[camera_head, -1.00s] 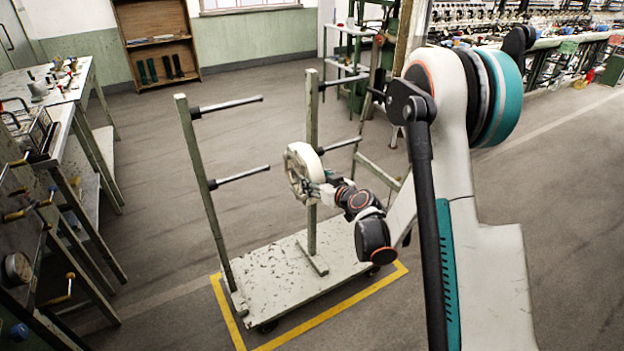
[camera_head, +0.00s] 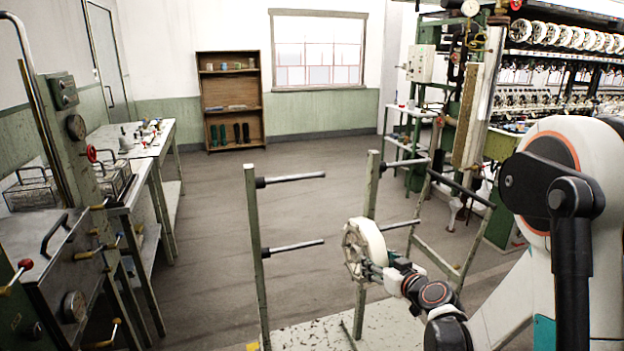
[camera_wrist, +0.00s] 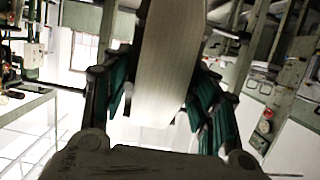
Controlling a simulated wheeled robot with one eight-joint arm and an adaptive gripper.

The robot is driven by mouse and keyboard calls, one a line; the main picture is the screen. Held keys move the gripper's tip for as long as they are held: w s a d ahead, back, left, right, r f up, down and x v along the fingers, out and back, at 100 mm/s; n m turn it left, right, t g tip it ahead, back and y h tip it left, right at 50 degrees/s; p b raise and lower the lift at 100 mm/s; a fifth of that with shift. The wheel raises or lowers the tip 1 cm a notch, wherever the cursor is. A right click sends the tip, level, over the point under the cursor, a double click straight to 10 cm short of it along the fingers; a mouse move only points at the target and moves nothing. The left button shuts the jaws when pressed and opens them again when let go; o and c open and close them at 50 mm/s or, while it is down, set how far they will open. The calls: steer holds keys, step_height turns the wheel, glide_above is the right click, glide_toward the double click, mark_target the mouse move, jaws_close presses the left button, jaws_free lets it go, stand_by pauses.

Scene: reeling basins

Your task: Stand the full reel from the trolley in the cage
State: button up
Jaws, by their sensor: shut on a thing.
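The full reel (camera_head: 366,249), wound white with a spoked, pale side, is upright in front of the trolley's right post (camera_head: 371,190). My gripper (camera_head: 381,273) is shut on it from the lower right. In the wrist view the dark green fingers of my gripper (camera_wrist: 163,100) lie on both sides of the reel's white rim (camera_wrist: 168,60). The trolley (camera_head: 310,335) shows its pale deck at the bottom, partly cut off. A peg (camera_head: 402,225) stands out just right of the reel; I cannot tell whether the reel touches it. I cannot make out the cage.
The left trolley post (camera_head: 257,255) carries two bare pegs. Benches with gauges and handles (camera_head: 85,255) line the left side. A wooden shelf (camera_head: 231,100) stands at the back wall, and green machinery (camera_head: 450,80) at the right. Floor between trolley and shelf is clear.

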steer(key=s+a+r, duration=0.1)
steer(key=s+r, duration=0.5)
steer(key=s, duration=0.2)
steer(key=shift+a+r, duration=0.15)
steer(key=shift+a, duration=0.05)
